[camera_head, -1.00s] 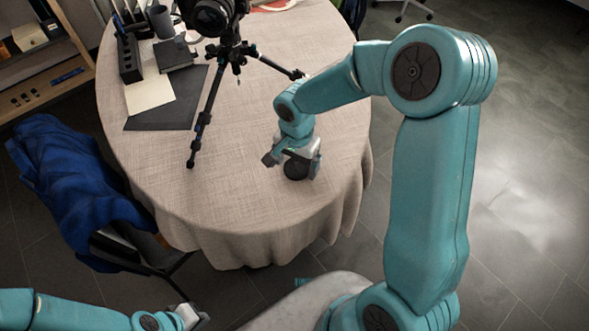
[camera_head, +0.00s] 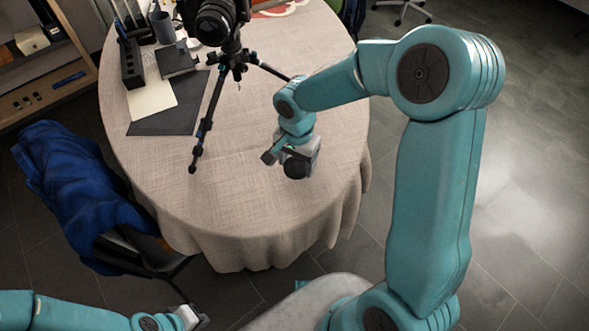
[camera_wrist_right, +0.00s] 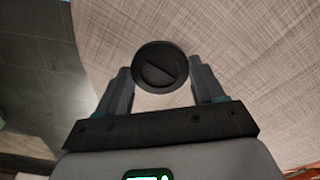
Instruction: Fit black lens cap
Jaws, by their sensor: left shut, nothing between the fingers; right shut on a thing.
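The black lens cap (camera_head: 295,168) is a round disc held at the tip of my right gripper (camera_head: 291,160), above the tablecloth. In the right wrist view the cap (camera_wrist_right: 160,67) shows its face with a straight ridge across it, between the two fingertips of the right gripper (camera_wrist_right: 160,82). The black camera (camera_head: 214,20) stands on a black tripod (camera_head: 236,60) at the back of the table, its lens facing forward and down. My left gripper (camera_head: 193,318) is shut and empty at the bottom left, low and away from the table.
The round table (camera_head: 250,200) has a beige cloth, clear at the front. A dark mat (camera_head: 165,122) with paper, a dark notebook (camera_head: 175,62), an organizer (camera_head: 131,62) and a grey cup (camera_head: 163,27) lie left of the tripod. A blue-draped chair (camera_head: 75,190) stands front left.

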